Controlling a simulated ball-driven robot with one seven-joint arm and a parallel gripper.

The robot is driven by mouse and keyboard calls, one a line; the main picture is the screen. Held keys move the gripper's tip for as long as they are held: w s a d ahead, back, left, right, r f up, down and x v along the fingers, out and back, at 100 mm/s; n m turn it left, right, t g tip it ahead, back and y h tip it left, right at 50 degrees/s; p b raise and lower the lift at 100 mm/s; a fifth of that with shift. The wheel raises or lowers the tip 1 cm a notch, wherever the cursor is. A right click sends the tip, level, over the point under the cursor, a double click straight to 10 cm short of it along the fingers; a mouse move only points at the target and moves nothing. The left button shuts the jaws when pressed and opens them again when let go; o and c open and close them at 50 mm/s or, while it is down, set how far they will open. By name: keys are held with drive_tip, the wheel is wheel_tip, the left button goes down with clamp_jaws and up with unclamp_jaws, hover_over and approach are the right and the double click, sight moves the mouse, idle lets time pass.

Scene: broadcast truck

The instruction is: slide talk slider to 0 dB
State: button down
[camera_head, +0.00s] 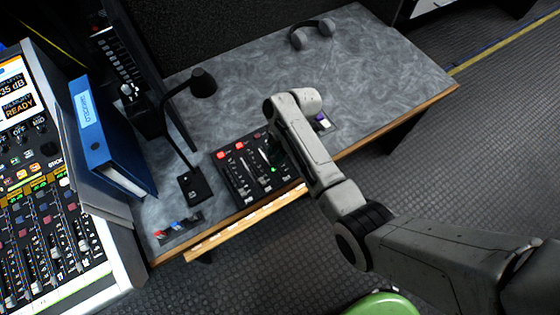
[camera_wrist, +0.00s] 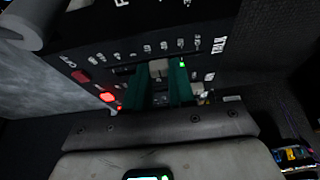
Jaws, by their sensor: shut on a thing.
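The slider panel (camera_head: 237,172) is a dark box with several faders and red buttons, at the front edge of the grey desk in the head view. In the wrist view the panel (camera_wrist: 108,62) fills the upper part, turned on its side. My gripper (camera_wrist: 160,82) has dark green fingers on both sides of a pale grey slider cap (camera_wrist: 158,68), shut on it. Printed scale marks run beside its track, and a small green light glows near the cap. The marks are too blurred to read the setting. In the head view my arm hides most of the gripper and cap.
A gooseneck lamp or microphone (camera_head: 203,84) and a blue binder (camera_head: 100,135) stand left of the panel. Headphones (camera_head: 311,34) lie at the back of the desk. A mixing console (camera_head: 45,225) is at far left. The desk's right side is clear.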

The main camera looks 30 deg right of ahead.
drive_tip(key=shift+w+b, duration=0.6)
drive_tip(key=shift+w, duration=0.8)
drive_tip(key=c, duration=0.9)
unclamp_jaws()
drive_tip(key=v, duration=1)
drive_tip(key=shift+d+r, duration=0.1)
drive_tip(key=shift+r, duration=0.3)
